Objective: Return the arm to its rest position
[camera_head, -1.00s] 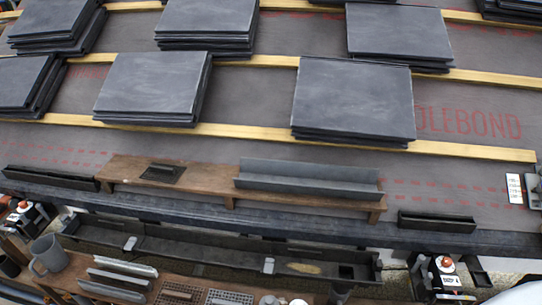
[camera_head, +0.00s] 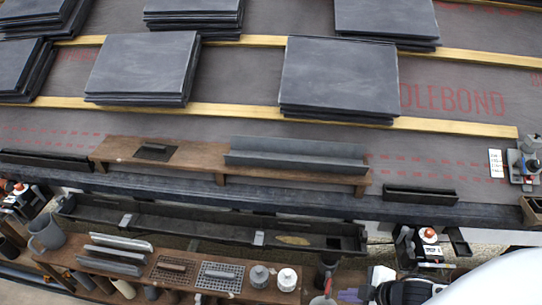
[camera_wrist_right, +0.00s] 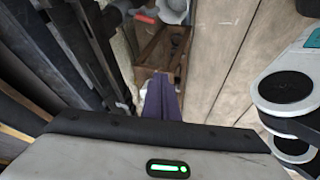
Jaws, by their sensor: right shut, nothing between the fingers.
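My right gripper (camera_head: 346,296) shows at the bottom right of the head view, with its purple fingers beside the dark wrist and the white arm. In the right wrist view its purple fingers (camera_wrist_right: 161,98) are together and empty, pointing down past wooden boards. The fingers appear low, on the near side of the roof edge and gutter. My left gripper is not in view.
Stacks of grey slates (camera_head: 340,78) lie on the roof along wooden battens (camera_head: 240,110). A brown plank (camera_head: 205,160) carries a grey metal trough (camera_head: 295,155). A dark gutter (camera_head: 200,226) runs in front.

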